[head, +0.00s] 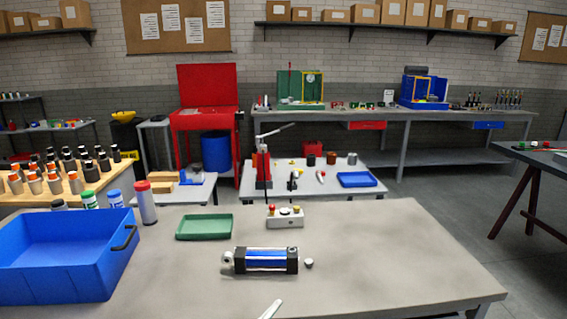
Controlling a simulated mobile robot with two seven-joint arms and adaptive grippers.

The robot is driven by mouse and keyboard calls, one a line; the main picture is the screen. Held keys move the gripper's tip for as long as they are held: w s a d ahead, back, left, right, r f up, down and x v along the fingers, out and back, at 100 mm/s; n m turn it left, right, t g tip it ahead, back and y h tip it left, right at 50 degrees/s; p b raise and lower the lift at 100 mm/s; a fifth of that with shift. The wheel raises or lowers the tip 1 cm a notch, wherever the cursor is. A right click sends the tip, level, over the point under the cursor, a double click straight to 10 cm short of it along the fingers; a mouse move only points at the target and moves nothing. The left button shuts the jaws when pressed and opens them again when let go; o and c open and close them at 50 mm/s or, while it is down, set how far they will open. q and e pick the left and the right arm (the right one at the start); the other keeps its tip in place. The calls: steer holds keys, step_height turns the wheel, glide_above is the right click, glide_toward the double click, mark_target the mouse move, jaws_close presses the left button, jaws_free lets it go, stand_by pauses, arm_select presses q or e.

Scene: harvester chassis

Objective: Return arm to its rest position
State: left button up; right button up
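Neither of my grippers shows in the head view, and no arm of mine can be made out. A blue and black cylinder (265,261) with a silver eye end lies on the near grey table (390,255). A small round light knob (309,263) is at its right end. A pale narrow piece (271,309) is cut off by the bottom edge; I cannot tell what it is.
A blue bin (60,270) fills the table's left side, with several bottles (146,203) behind it. A green tray (204,227) and a button box (285,217) stand toward the back. The right part of the table is clear.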

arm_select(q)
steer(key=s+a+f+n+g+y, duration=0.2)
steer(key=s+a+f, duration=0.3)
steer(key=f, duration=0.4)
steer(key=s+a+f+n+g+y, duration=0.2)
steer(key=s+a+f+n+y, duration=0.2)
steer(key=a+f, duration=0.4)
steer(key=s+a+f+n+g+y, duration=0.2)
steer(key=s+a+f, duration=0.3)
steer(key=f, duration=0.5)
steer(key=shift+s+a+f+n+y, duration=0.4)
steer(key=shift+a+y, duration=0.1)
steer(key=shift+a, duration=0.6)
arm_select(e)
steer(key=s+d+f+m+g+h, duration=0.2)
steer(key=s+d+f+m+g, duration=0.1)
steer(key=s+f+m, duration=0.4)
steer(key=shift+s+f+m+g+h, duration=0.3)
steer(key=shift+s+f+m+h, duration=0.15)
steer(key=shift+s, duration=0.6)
